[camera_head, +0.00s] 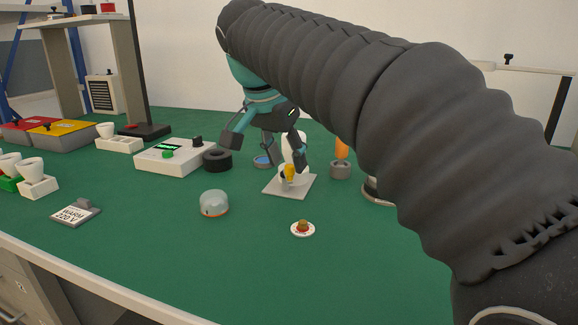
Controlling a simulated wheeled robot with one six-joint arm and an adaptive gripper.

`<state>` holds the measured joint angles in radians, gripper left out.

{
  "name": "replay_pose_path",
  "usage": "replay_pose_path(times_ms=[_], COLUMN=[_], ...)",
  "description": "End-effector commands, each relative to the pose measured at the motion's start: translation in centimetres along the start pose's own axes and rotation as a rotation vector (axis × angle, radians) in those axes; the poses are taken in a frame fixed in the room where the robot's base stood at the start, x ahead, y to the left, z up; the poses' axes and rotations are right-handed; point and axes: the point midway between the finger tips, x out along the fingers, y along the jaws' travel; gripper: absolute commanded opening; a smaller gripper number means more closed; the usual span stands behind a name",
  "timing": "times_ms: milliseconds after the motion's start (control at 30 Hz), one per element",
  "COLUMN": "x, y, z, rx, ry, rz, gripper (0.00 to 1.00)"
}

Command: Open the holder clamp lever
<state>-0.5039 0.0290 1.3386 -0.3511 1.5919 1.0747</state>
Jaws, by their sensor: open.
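The holder is a pale square base plate (276,189) with a white upright body (300,147) on it, near the middle of the green bench. A small yellow part (290,171), which looks like the clamp lever, shows low on the front of the holder. Whether the lever is raised or lowered is too small to tell. My gripper (268,149) is open and empty, with its fingers spread. It is just above and left of the holder, with its right finger close to the white body; contact cannot be told.
A white box (172,158) with a green display and a dark ring (217,159) are left of my gripper. A grey dome (214,203) and a small plate (303,228) lie in front. An orange item (342,148) stands right of the holder. My arm covers the right side.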

Motion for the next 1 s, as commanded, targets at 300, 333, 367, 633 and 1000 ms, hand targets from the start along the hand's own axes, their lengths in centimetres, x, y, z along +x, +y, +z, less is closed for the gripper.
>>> replay_pose_path(times_ms=[300,333,367,633,1000], x=[1.48,1.48,1.47,1.45,1.44], y=[0.02,0.01,0.01,0.01,0.13], z=[0.03,0.03,0.02,0.02,-0.02], rx=[0.000,0.000,0.000,0.000,-0.019], ry=[0.000,0.000,0.000,0.000,-0.001], rz=[0.000,0.000,0.000,0.000,-0.007], gripper=[0.45,0.45,0.45,0.07,0.00])
